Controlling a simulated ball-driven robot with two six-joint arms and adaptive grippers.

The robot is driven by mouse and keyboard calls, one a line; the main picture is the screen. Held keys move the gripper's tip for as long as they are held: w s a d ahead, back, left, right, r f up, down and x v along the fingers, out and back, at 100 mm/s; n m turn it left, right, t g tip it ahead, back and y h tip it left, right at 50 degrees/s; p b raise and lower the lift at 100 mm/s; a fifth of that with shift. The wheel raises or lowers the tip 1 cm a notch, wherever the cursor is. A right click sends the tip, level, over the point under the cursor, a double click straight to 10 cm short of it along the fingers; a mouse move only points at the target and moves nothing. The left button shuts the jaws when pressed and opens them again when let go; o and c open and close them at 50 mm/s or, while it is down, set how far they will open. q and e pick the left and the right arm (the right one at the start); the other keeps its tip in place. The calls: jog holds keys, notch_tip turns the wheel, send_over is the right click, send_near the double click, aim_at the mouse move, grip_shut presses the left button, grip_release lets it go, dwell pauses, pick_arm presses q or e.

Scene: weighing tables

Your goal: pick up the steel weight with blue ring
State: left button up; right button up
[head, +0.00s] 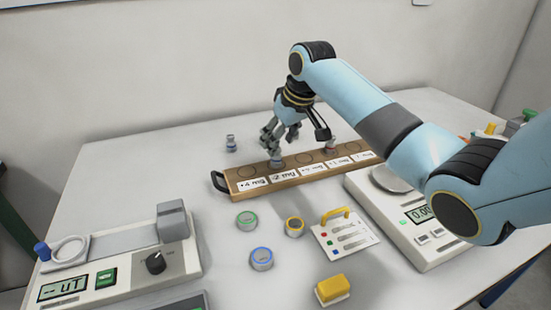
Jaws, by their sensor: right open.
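A small steel knobbed weight (276,161) stands on the wooden rack, just below my right gripper. Its ring colour is hard to tell at this size. Another small steel weight (231,144), with a dark bluish band, stands upright on the table behind the rack's left part. A third weight (330,147) with a reddish band is at the rack's back, right of the gripper. My right gripper (291,137) is open, pointing down over the rack, its fingers apart and holding nothing visible. My left gripper is not in view.
The wooden rack (233,175) has labelled round places.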

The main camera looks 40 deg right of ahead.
aim_at(276, 157)
jog(key=x, duration=0.4)
jog(key=shift+s+a+f, duration=0.1)
jog(key=shift+s+a, duration=0.05)
jog(key=shift+s, duration=0.15)
jog(key=shift+w+f+b, duration=0.2)
jog(key=shift+f+b, duration=0.1)
jog(key=shift+f, duration=0.05)
jog(key=shift+s, duration=0.1)
jog(key=shift+c, duration=2.5)
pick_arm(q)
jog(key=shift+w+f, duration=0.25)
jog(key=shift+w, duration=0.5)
pick_arm(e)
jog(key=shift+r, duration=0.1)
grip_shut()
